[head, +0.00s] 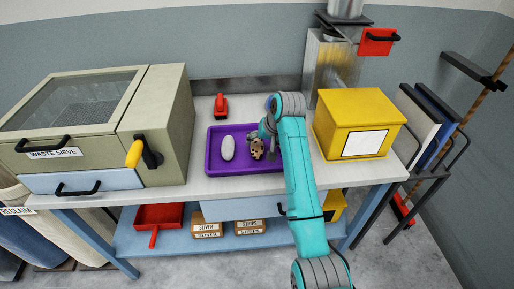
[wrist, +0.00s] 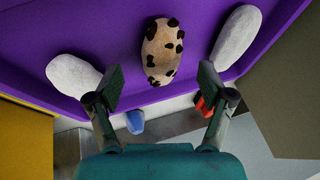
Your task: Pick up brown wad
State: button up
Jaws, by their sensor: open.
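The brown wad (head: 257,150), tan with dark brown spots, lies in the purple tray (head: 211,160) on the bench. In the wrist view the brown wad (wrist: 160,58) shows ahead of and roughly centred between the two fingertips. My gripper (head: 266,132) is over the tray at the wad's upper right in the head view. In the wrist view my gripper (wrist: 159,84) is open with nothing between its fingers. A white wad (head: 228,148) lies left of the brown one. The wrist view shows a second white wad (wrist: 74,75) on the other side, hidden by my arm in the head view.
A red tool (head: 221,108) and a partly hidden blue object (head: 269,102) are behind the tray. A yellow box (head: 357,122) stands right, and the waste sieve (head: 130,122) stands left. The bench top (head: 200,188) is clear in front of the tray.

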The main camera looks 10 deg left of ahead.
aim_at(259, 146)
jog(key=shift+x, duration=1.8)
jog(key=c, duration=1.2)
jog(key=shift+c, duration=0.2)
